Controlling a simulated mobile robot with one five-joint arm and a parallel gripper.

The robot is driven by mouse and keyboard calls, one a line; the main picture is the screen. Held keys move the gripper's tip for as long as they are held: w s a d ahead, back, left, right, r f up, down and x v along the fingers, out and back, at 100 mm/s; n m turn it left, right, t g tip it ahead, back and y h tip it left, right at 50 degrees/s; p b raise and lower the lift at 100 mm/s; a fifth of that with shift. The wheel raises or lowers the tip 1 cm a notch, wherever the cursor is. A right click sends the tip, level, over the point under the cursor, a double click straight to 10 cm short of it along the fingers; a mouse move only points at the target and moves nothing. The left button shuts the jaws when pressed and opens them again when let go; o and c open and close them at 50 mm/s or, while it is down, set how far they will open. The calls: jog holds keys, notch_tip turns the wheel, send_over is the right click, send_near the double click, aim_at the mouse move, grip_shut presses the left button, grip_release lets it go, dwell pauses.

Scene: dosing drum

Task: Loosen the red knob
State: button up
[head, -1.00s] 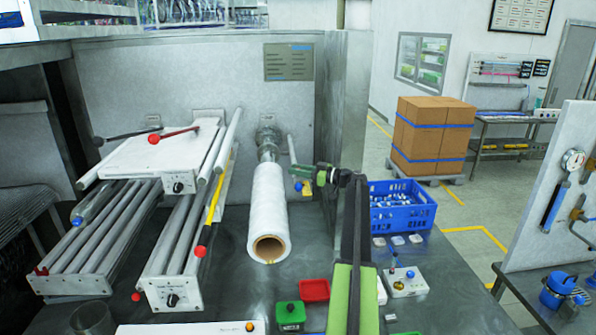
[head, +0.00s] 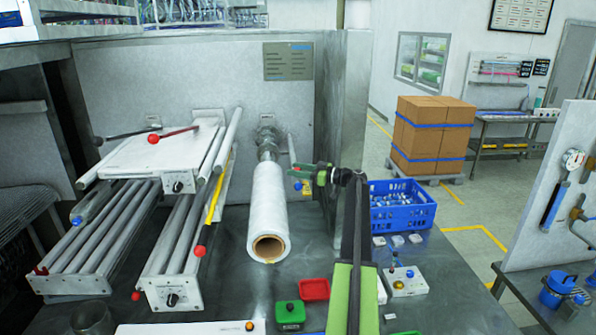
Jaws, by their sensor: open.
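Several red knobs show in the head view. A red ball knob (head: 153,139) tips a lever on top of the white roller unit at left. Another red knob (head: 200,251) is at the lower end of the yellow bar, and a third (head: 136,296) is at the front left of the lower roller unit. I cannot tell which one the task means. My gripper (head: 291,171) is open and points left, just right of the white film roll (head: 267,212). It appears empty and is well apart from these red knobs. A blue knob (head: 298,186) shows just below it.
A blue crate (head: 403,215) stands right of my arm. A red tray (head: 314,289), a green box with a dark knob (head: 290,314) and a small control box (head: 405,282) lie on the steel bench. A metal panel (head: 344,110) rises behind my arm.

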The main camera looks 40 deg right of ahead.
jog(key=v, duration=1.7)
jog(key=shift+s, duration=0.2)
